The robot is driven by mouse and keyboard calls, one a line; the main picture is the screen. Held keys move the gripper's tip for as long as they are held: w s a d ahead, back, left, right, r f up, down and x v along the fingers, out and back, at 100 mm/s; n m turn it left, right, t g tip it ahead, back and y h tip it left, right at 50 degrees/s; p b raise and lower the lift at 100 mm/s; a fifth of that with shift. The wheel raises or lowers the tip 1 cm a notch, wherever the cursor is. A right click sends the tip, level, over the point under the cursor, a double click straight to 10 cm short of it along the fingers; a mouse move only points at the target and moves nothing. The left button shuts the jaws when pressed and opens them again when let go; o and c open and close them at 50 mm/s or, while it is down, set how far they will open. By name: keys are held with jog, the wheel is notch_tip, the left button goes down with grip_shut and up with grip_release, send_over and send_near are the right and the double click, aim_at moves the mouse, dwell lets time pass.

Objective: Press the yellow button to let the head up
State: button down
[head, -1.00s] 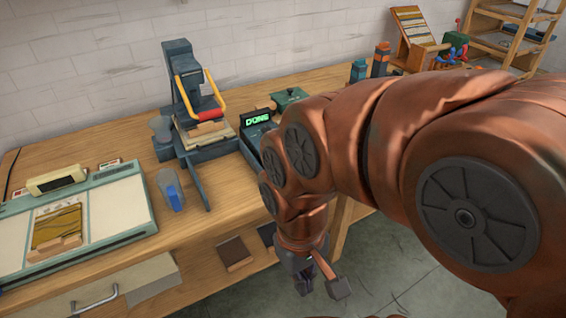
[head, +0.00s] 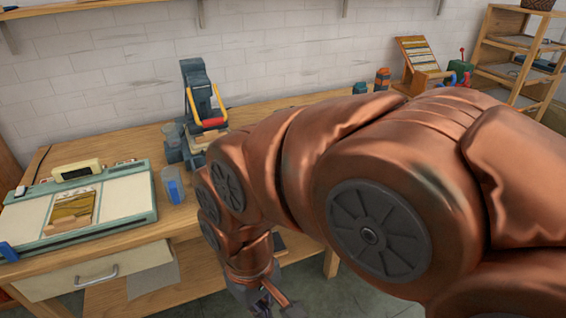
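The dark blue press (head: 194,72) stands at the back of the workbench, with a curved yellow handle (head: 222,103) and a red grip across its front. Its lower right side is partly behind my arm. I cannot make out a separate yellow button; the area right of the press is hidden by my arm. My gripper (head: 274,304) hangs in front of the bench edge, low in the picture and partly cut off by the lower border. Its fingers look apart and empty, touching nothing.
A teal-framed flat machine (head: 148,195) lies on the left of the workbench, with a blue cup (head: 172,185) beside it. A drawer (head: 95,277) is below. A slanted rack (head: 422,58) and wooden shelves (head: 510,68) stand at the back right.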

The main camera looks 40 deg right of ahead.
jog(key=w+d+r+m+t+y+b, duration=0.1)
jog(key=w+d+t+b, duration=0.15)
jog(key=w, duration=0.75)
jog(key=w+d+r+m+t+b, duration=0.15)
jog(key=w+d, duration=0.25)
jog(key=w, duration=0.6)
jog(key=w+d+r+m+t+y+b, duration=0.1)
jog(key=w+d+t, duration=0.2)
jog(key=w, duration=0.7)
jog(key=w+d+m+t+h+b, duration=0.15)
jog(key=w+d+m, duration=0.45)
jog(key=d, duration=1.1)
jog(key=w+d+f+m+t+h+b, duration=0.1)
jog(key=d+f+m+t+h, duration=0.1)
jog(key=d, duration=1.5)
jog(key=shift+w+d+f+h+b, duration=0.15)
jog(key=shift+w+d+h+b, duration=0.1)
jog(key=shift+w+h+b, duration=0.15)
jog(key=shift+f, duration=0.1)
notch_tip(320, 180, down, 8)
jog(key=shift+r+b, duration=0.25)
jog(key=shift+b, duration=0.65)
jog(key=shift+f, duration=0.55)
jog(key=shift+f+b, duration=0.1)
jog(key=shift+b, duration=0.25)
